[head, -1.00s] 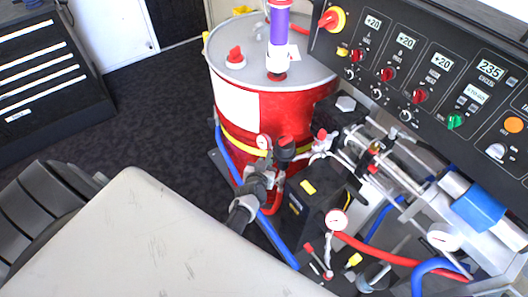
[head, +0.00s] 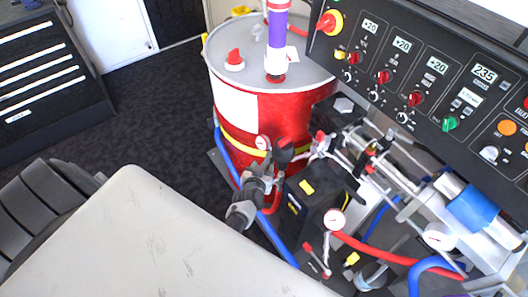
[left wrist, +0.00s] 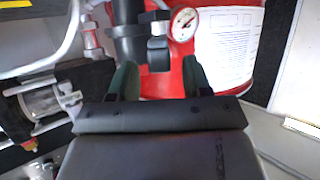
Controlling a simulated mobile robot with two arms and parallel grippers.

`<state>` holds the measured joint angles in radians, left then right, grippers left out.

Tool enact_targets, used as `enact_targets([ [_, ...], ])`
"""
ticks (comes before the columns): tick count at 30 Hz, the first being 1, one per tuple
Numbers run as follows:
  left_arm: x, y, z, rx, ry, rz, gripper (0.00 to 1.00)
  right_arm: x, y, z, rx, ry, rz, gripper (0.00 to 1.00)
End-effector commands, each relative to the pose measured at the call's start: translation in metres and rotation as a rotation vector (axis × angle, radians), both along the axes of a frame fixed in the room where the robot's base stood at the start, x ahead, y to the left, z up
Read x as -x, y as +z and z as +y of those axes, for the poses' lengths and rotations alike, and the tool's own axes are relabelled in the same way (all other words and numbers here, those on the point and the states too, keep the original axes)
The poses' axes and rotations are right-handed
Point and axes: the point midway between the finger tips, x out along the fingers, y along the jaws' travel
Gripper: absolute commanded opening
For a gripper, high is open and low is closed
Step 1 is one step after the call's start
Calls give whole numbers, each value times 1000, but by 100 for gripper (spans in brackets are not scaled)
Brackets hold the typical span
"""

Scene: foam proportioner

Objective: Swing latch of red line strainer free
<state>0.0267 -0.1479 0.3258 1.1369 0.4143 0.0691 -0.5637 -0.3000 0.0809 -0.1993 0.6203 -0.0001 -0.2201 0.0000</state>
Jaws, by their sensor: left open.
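The red line strainer appears to be the dark, round-topped fitting (head: 284,150) in front of the red drum, beside a small gauge. My left gripper (head: 270,173) is just below it, with its arm coming up from behind the pale surface. In the left wrist view the gripper (left wrist: 160,77) is open, its two dark green fingers apart. A small dark block with a grey clip (left wrist: 158,50), perhaps the latch, shows between and beyond the fingertips. A black cylinder (left wrist: 127,35) stands beside it. I cannot tell whether the fingers touch anything. My right gripper is not in view.
The red drum (head: 285,112) stands close behind the fittings. A white-faced gauge (left wrist: 184,23) is close to the right finger. Pump pipework (head: 400,180), a blue hose (head: 278,240) and the control panel (head: 430,75) crowd the right. Dark floor (head: 150,110) is open at left.

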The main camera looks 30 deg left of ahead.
Motion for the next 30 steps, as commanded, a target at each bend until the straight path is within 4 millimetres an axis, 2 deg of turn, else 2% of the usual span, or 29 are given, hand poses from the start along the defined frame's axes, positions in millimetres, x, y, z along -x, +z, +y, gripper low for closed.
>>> enact_targets([
  [1,10,11,-3,0,0,3,49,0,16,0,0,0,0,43],
  [6,41,24,-12,1,0,4,49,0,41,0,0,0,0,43],
  [12,67,33,-21,0,0,1,49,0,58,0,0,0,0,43],
  [15,73,34,-23,1,0,0,49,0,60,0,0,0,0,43],
  [24,76,33,-24,1,1,-1,49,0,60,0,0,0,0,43],
  [26,74,34,-24,1,-1,-2,57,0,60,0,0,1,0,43],
  [28,63,38,-25,0,-26,-11,57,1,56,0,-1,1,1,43],
  [30,37,48,-29,-3,-94,-26,57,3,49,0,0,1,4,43],
])
